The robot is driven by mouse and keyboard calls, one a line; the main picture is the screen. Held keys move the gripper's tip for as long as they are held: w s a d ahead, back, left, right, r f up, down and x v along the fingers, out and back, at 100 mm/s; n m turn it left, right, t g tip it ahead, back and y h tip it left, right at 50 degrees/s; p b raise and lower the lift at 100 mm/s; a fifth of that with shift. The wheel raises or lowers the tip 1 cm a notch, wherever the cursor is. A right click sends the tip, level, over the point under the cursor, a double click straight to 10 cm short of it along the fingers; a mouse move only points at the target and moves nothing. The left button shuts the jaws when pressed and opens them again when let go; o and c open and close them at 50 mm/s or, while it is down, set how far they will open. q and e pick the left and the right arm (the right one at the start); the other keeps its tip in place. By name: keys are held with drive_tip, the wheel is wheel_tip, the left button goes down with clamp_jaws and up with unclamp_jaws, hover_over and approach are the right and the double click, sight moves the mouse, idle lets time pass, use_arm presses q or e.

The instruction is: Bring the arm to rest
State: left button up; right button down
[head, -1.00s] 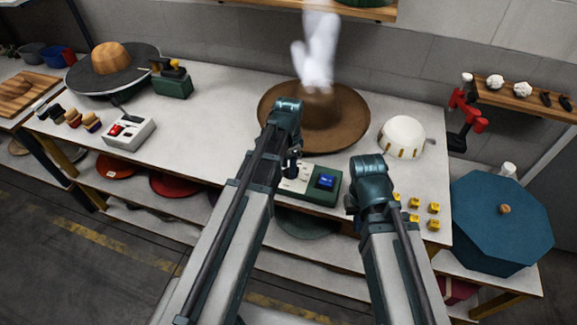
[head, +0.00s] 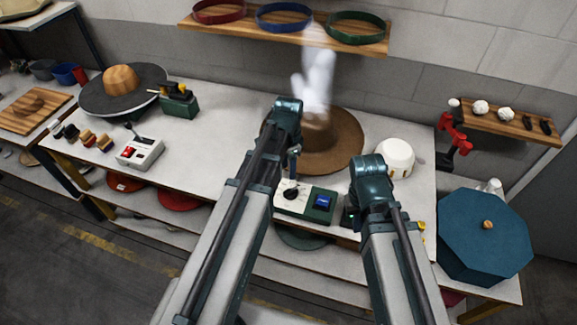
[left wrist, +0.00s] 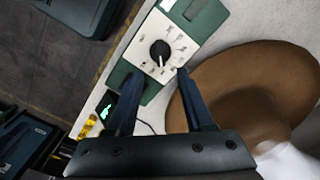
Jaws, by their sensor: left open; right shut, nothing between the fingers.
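My left gripper (head: 292,168) points down over the worktable (head: 215,150), mostly hidden behind its own arm in the head view. In the left wrist view its two fingers (left wrist: 160,88) are apart and empty, near the green and white control box (left wrist: 187,40) with a black dial (left wrist: 160,53). The box also shows in the head view (head: 320,207). My right gripper (head: 350,217) is low at the table's front edge, largely hidden by its arm; it is shut and holds nothing. The brown hat (head: 340,145) lies behind the left arm, under white steam (head: 318,80).
A white domed piece (head: 395,157) stands right of the hat. A teal octagonal box (head: 485,240) is at the right. A shelf (head: 235,29) with coloured bands is above.

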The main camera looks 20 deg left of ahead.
use_arm(q)
drive_tip(key=shift+r+p, duration=0.45)
drive_tip(key=shift+r, duration=0.5)
use_arm(e)
drive_tip(key=shift+r, duration=0.95)
